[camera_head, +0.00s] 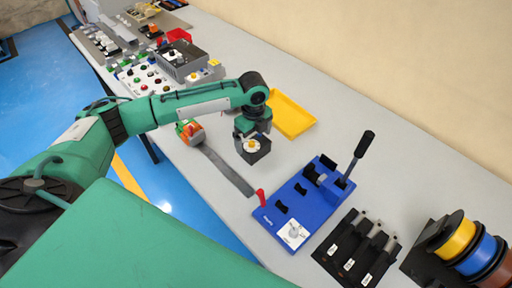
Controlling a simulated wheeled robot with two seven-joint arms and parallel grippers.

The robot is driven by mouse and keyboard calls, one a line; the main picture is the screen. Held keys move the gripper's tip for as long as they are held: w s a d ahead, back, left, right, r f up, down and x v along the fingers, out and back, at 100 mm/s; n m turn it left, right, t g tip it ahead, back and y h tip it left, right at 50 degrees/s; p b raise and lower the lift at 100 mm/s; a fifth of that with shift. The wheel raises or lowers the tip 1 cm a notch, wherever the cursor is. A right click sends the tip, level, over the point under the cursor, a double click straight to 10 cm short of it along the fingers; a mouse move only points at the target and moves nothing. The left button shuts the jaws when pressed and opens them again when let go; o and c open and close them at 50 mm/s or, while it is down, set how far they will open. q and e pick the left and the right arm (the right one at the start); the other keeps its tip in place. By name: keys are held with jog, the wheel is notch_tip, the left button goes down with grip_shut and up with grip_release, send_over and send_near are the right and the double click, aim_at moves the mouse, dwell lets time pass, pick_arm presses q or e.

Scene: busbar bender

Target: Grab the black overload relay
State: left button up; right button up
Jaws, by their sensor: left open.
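My left arm reaches in from the left over the grey table, and its left gripper (252,141) points down in the middle of the view. A small black block with a pale yellow-white round face (253,147) shows right at the gripper's end. It may be the black overload relay, but I cannot tell it clearly from the gripper's own parts. The fingers are small and mostly hidden; the gripper is open. My right gripper is not in view.
A yellow tray (292,117) lies behind the gripper. A blue bender (290,210) with a black lever stands at front right, near black labelled tools (357,248) and wire spools (470,252). A grey strip (228,170) and an orange-green item (190,131) lie left. Button boxes crowd the far end.

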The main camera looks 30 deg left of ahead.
aim_at(255, 147)
pick_arm(q)
jog(key=shift+s+d+f+p, duration=0.15)
jog(key=shift+f+p, duration=0.2)
jog(key=shift+f, duration=0.45)
notch_tip(255, 147, down, 3)
jog(key=shift+d+r, duration=0.15)
jog(key=shift+r, duration=0.05)
jog(key=shift+w+f, duration=0.2)
jog(key=shift+f, duration=0.35)
jog(key=shift+r, duration=0.1)
jog(key=c, duration=1.1)
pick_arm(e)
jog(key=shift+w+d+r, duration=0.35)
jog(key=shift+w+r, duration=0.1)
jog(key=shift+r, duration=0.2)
